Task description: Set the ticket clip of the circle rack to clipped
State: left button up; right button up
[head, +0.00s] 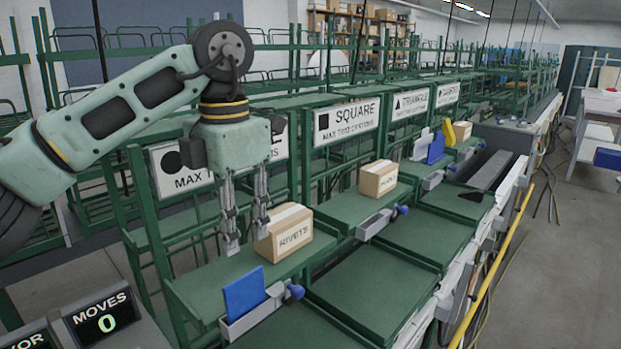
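The circle rack's sign (180,184) shows a black circle and is partly hidden by my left arm. On the front edge of the shelf below it is a grey ticket clip (252,316) with a blue knob (295,291) at its right end. A blue ticket (244,292) stands upright at the clip; whether it is gripped there I cannot tell. My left gripper (246,242) points down above the shelf, behind the clip, fingers apart and empty. Its right finger is close to the left side of the rivets box (285,233); contact is unclear. My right gripper is out of view.
The square rack (350,118) to the right holds a carton (378,178) and a grey clip (374,225) without a ticket. Further racks carry blue and yellow tickets. A display (104,316) reading MOVES 0 stands at lower left. The lower green trays (375,292) are bare.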

aim_at(291, 292)
jog(key=k+l, duration=0.2)
jog(key=k, duration=0.25)
jog(key=k+l, duration=0.2)
jog(key=k, duration=0.3)
jog(key=k+l, duration=0.2)
jog(key=k, duration=0.25)
